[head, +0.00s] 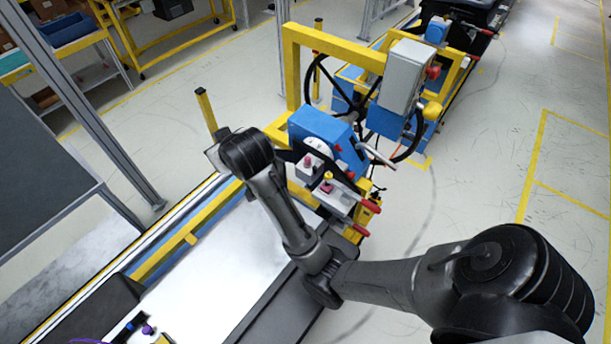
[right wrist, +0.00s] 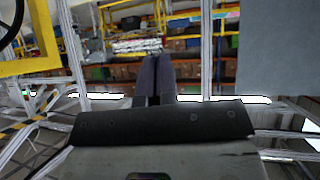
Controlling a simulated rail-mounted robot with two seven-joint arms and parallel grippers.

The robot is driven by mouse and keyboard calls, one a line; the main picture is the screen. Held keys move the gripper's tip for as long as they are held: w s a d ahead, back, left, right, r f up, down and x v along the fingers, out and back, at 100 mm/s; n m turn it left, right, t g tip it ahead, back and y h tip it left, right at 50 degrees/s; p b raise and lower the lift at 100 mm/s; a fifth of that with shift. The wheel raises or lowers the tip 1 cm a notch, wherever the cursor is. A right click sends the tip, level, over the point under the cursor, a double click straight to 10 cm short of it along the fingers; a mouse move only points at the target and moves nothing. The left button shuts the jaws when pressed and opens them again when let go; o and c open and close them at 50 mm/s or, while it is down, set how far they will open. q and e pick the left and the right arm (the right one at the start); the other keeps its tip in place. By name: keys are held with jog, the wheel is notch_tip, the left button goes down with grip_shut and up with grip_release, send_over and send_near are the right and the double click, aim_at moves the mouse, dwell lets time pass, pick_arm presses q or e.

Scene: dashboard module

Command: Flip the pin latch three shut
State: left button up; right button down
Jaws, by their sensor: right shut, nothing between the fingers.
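In the head view, the dashboard module (head: 325,130) is a frame with blue blocks and several red-tipped handles. Small clamp-like pieces (head: 328,183) with pinkish knobs sit at its near end. I cannot tell which of these parts is pin latch three or whether it is flipped. My right arm reaches in from the lower right, and its wrist is left of these pieces. My right gripper (head: 215,156) points left there, its fingers not clear. In the right wrist view, its dark fingers (right wrist: 158,78) are together and empty, with no latch visible. My left gripper is not in view.
A yellow frame (head: 292,75), a black steering wheel (head: 315,75) and a grey box (head: 404,75) rise behind the blue blocks. A grey metal post (head: 100,110) stands at left. Open floor (head: 480,170) lies to the right. The right wrist view shows shelves (right wrist: 200,45) in the background.

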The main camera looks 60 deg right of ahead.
jog(key=w+d+f+g+h+b, duration=0.2)
jog(key=w+d+f+g, duration=0.25)
jog(key=d+f, duration=0.2)
pick_arm(q)
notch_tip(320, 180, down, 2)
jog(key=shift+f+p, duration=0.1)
jog(key=shift+p, duration=0.25)
pick_arm(e)
jog(key=s+d+f+n+g+h, duration=0.2)
jog(key=s+f+n+g, duration=0.6)
jog(key=n, duration=0.6)
jog(key=shift+d+f+g+h, duration=0.3)
jog(key=shift+d+f+g, duration=0.45)
jog(key=shift+g, duration=0.5)
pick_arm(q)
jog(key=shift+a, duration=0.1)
